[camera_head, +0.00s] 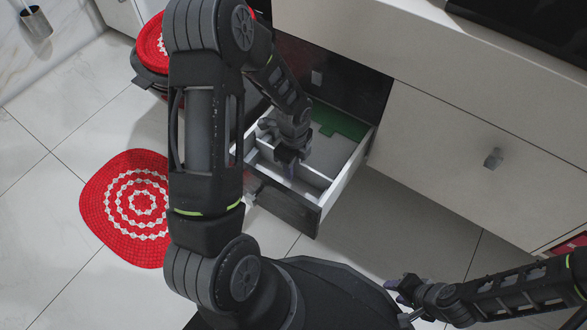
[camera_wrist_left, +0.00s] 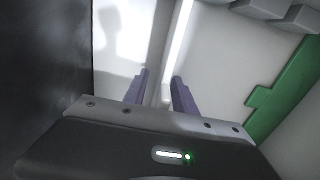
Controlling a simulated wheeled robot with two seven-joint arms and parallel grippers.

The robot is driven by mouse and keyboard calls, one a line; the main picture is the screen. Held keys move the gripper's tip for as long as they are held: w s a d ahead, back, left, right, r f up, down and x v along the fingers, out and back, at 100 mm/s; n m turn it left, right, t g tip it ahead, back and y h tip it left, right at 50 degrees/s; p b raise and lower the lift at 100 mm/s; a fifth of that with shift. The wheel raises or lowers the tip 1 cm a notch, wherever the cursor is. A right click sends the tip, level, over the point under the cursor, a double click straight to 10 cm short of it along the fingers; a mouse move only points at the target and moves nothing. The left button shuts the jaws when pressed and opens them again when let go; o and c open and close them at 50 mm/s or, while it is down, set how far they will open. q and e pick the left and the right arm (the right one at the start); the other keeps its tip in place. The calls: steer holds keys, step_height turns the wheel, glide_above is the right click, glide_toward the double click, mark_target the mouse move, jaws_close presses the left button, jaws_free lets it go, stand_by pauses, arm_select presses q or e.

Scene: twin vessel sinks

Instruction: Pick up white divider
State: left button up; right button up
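The white divider (camera_wrist_left: 179,40) stands as a thin bright strip in the open drawer (camera_head: 347,172). In the head view it also shows as a pale wall (camera_head: 313,176) near the drawer's front. My left gripper (camera_head: 289,168) reaches down into the drawer. In the left wrist view my left gripper (camera_wrist_left: 161,77) is open, with one purple finger on each side of the divider's line. Whether the fingers touch it cannot be told. My right gripper (camera_head: 393,288) hangs at the lower right, away from the drawer; its finger gap is unclear.
A green piece (camera_head: 342,122) lies at the back of the drawer. The closed cabinet front (camera_head: 450,150) stands to the right.

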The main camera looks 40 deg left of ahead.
arm_select(q)
steer(key=shift+f, duration=0.4)
jaws_close()
stand_by(0.4)
stand_by(0.4)
